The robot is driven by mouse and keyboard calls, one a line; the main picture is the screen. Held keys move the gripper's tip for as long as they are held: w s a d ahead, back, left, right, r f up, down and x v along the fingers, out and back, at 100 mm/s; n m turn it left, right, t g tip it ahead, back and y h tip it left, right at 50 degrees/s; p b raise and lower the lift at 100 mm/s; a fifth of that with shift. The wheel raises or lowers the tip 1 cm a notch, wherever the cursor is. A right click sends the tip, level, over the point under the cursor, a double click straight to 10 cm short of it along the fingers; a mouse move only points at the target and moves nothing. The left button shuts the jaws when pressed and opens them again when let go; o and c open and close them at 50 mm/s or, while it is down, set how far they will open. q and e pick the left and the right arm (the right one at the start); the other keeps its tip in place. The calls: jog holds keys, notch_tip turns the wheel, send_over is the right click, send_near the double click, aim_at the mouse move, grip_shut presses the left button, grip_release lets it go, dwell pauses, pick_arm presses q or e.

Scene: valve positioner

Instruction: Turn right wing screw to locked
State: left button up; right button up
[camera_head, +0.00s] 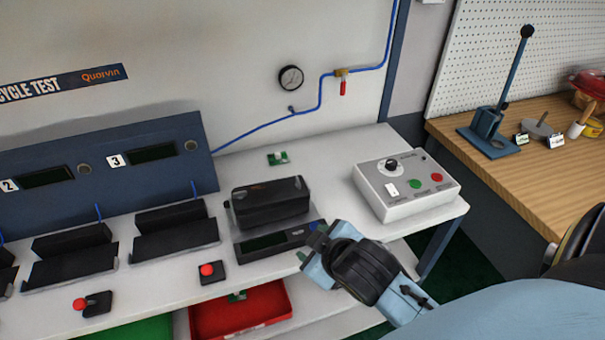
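No wing screw can be made out in this view. A black box-shaped unit (269,202), probably the valve positioner, sits at the back of a dark fixture (262,243) with a display on the white bench. My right gripper (314,242) comes in from the lower right, at the right end of that fixture. Its fingertips are small and dark against the fixture, so I cannot tell whether they touch it or how far apart they are. Part of the fixture's right end is hidden behind the gripper. My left gripper is not in view.
A grey control box (406,187) with a knob and green and red buttons stands to the right. Red push buttons (207,270) sit along the front edge. Empty black cradles (175,232) stand at left. A red tray (240,312) lies below. A wooden bench (510,170) is at right.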

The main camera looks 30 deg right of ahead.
jog(key=w+a+r+n+t+y, duration=0.2)
jog(key=w+r+n+t, duration=0.3)
jog(key=w+r, duration=0.25)
jog(key=w+a+r+n+t+y, duration=0.25)
jog(key=w+r+n+t, duration=0.3)
jog(key=r, duration=0.35)
jog(key=w+a+r+n+g+y, duration=0.15)
jog(key=a+r+n+y, duration=0.25)
jog(key=r+n+y, duration=0.6)
jog(key=n+g+h, duration=0.9)
jog(key=n+g, duration=0.8)
jog(key=n, duration=0.8)
send_near(299, 181)
jog(key=x, duration=0.8)
jog(key=shift+w+d, duration=0.1)
jog(key=shift+w, duration=0.05)
